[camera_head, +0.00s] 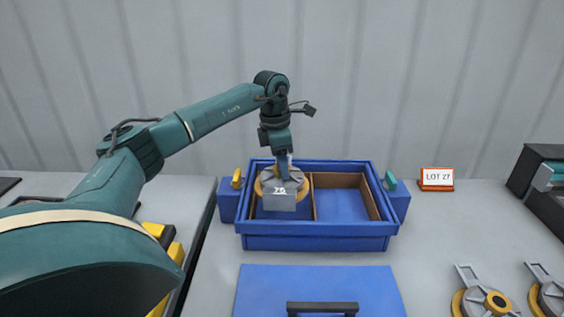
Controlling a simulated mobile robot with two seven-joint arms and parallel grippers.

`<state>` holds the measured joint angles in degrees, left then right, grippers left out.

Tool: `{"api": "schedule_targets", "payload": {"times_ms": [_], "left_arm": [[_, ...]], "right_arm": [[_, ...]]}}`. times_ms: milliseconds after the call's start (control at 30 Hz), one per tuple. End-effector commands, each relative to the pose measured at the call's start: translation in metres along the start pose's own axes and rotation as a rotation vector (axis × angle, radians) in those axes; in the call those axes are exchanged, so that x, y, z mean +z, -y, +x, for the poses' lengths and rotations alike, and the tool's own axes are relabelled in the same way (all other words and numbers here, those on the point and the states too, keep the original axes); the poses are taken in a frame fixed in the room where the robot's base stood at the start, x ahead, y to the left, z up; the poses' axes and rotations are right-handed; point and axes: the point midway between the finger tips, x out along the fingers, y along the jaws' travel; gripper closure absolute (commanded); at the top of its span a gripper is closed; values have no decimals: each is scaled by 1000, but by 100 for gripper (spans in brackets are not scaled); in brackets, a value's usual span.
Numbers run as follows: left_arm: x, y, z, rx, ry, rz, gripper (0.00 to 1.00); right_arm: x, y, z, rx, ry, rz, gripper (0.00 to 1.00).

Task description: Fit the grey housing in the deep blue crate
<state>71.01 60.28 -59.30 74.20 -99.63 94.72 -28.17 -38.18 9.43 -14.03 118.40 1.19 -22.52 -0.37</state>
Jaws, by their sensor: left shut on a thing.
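The deep blue crate (320,243) stands on the table in the middle, with a divider between its left and right compartments. My left gripper (285,172) reaches down over the left compartment and is shut on the grey housing (281,202). The right compartment is empty. My right gripper does not show.
A blue lid-like panel (318,282) with a dark handle lies in front of the crate. Two more grey-and-yellow parts (484,300) lie at the lower right. A "LOT 27" sign (437,178) stands to the crate's right. A dark machine (545,185) stands at the right edge.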

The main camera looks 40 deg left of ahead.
Motion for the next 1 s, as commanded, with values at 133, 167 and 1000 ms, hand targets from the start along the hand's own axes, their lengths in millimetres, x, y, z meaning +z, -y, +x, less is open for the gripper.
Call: {"api": "schedule_targets", "payload": {"times_ms": [133, 167, 1000], "left_arm": [[1, 0, -1, 1, 2, 1, 100], [1, 0, -1, 1, 3, 1, 100], [0, 0, 4, 1, 3, 1, 100]], "right_arm": [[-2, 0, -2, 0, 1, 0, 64], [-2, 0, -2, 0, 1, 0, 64], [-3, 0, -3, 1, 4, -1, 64]]}}
